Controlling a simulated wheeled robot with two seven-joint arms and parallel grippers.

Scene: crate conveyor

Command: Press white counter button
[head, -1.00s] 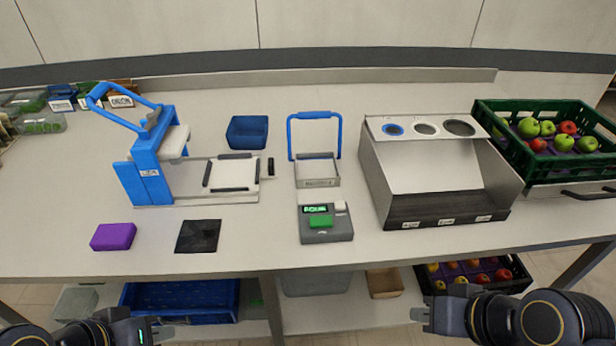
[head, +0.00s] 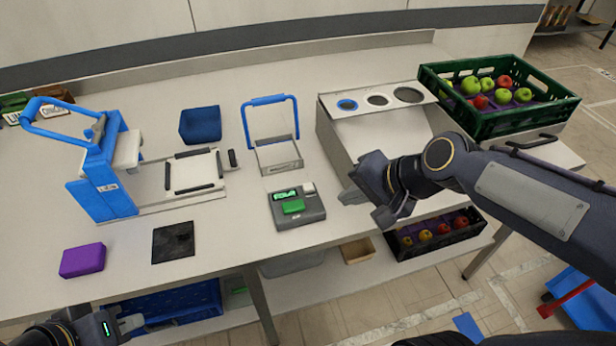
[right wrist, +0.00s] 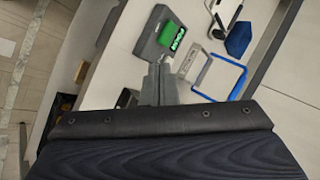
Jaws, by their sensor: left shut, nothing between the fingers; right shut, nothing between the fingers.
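The counter (head: 282,219) is a grey box on the table with a lit green display, a large green button (head: 293,206) and a small white button (head: 307,187) at its back right corner. The counter also shows at the top of the right wrist view (right wrist: 147,45). My right gripper (head: 346,197) is shut and empty, to the right of the counter and apart from it in the head view. In the right wrist view its fingertips point towards the counter and may hide part of the white button. My left gripper (head: 135,323) is shut and empty at the bottom left.
A blue-handled frame (head: 279,155) stands behind the counter. A grey bin panel (head: 345,145) with round holes is behind my right arm. A purple block (head: 82,260), a black mat (head: 173,242) and a blue press (head: 100,185) are to the left. A green crate (head: 480,125) holds apples.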

